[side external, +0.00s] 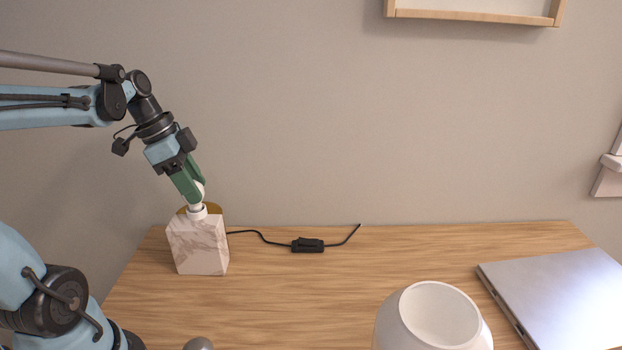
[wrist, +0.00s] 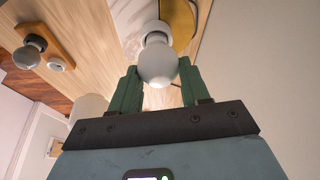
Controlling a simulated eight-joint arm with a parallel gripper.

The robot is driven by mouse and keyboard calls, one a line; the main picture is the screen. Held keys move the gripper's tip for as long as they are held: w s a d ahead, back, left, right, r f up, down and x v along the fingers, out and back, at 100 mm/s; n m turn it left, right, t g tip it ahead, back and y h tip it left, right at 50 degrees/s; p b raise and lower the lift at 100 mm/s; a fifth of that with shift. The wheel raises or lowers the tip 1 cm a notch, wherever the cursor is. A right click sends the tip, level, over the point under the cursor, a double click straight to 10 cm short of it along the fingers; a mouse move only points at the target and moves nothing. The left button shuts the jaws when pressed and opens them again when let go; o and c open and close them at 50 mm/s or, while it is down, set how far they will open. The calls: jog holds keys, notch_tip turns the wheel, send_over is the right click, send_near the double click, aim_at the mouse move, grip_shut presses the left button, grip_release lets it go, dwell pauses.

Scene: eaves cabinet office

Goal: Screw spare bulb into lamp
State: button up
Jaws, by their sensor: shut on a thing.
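My gripper (side external: 193,194) has green fingers and points down at the lamp, a white marble block (side external: 198,246) with a brass disc on top. It is shut on a round white bulb (side external: 200,188). In the wrist view the bulb (wrist: 158,66) sits between the fingertips (wrist: 158,70), in line with the white socket (wrist: 155,30) beside the brass disc (wrist: 184,22). The bulb's neck meets the socket; the fingers hide part of it in the side view. How deep the bulb sits cannot be told.
A wooden holder (wrist: 48,38) with a grey bulb (wrist: 27,57) and an empty white ring (wrist: 57,64) stands on the desk. A white globe shade (side external: 460,335) is at the front, a laptop (side external: 560,295) at right. A black cord with a switch (side external: 307,245) lies behind.

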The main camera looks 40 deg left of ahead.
jog(key=m+g, duration=0.1)
jog(key=m, duration=0.2)
jog(key=m+h, duration=0.1)
jog(key=m, duration=0.2)
jog(key=shift+m+g+h, duration=0.3)
jog(key=shift+m+g, duration=0.1)
jog(key=shift+s+m, duration=0.1)
jog(key=shift+m, duration=0.5)
jog(key=shift+g, duration=0.3)
jog(key=m, duration=0.2)
jog(key=shift+m+g, duration=0.3)
jog(key=shift+g, duration=0.1)
jog(key=shift+o, duration=0.5)
jog(key=m, duration=0.2)
jog(key=shift+m+g, duration=0.4)
jog(key=shift+o, duration=1.3)
jog(key=shift+m+g, duration=0.3)
jog(key=shift+m, duration=0.3)
jog(key=shift+f+m, duration=0.1)
jog(key=shift+m, duration=0.7)
jog(key=shift+c, duration=0.2)
